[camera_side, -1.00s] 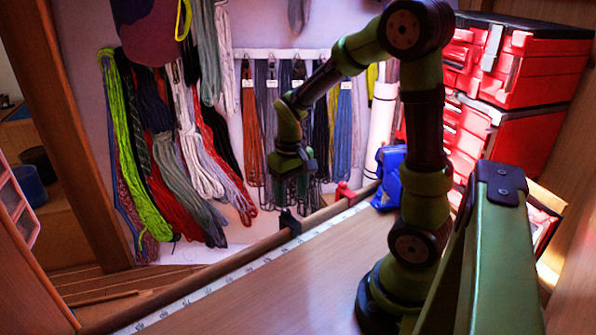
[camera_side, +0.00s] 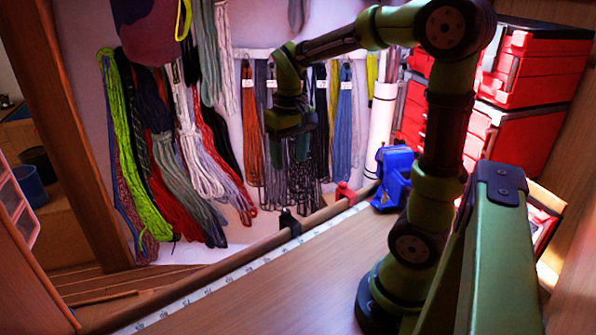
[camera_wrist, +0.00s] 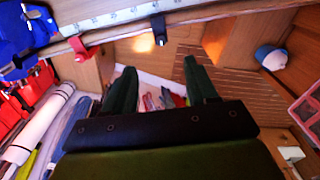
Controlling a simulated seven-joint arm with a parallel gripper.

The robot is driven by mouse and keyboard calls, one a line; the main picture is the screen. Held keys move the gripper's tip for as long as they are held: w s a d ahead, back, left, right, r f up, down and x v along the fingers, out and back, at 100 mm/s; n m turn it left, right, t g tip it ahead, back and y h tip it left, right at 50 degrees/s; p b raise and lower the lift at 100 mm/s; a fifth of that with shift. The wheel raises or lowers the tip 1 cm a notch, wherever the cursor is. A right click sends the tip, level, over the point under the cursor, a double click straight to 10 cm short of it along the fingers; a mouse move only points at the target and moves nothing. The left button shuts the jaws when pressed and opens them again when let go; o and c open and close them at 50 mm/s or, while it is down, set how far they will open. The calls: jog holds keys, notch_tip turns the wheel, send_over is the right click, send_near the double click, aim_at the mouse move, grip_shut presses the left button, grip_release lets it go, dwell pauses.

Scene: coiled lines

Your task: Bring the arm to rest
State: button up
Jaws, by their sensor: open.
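My green arm stands on the wooden bench (camera_side: 270,300), and its far end reaches out in front of the hanging coiled lines (camera_side: 170,150). My gripper (camera_side: 290,150) points down before the coils on the rail in the side view; its fingers blend with the dark lines there. In the wrist view my gripper (camera_wrist: 160,85) shows two green fingers spread apart with nothing between them. Below the fingers there is open floor and a few coloured line ends (camera_wrist: 165,100). Whether the gripper touches any line is hard to tell from the side view.
A wooden rod (camera_side: 240,262) with a black clamp (camera_side: 289,222) and a red clamp (camera_side: 344,192) runs along the bench edge beside a measuring tape. A blue vise (camera_side: 393,180) stands near my base. Red drawers (camera_side: 540,70) stand at the right. The bench top is clear.

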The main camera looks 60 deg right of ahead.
jog(key=s+a+r+t+y, duration=0.1)
jog(key=s+a+r+t, duration=0.1)
jog(key=a, duration=0.5)
jog(key=s+a+r+n+t+y, duration=0.1)
jog(key=s+a+t, duration=0.3)
jog(key=a, duration=0.4)
jog(key=shift+r+n+t, duration=0.3)
jog(key=shift+r+t, duration=0.2)
jog(key=shift+r, duration=0.1)
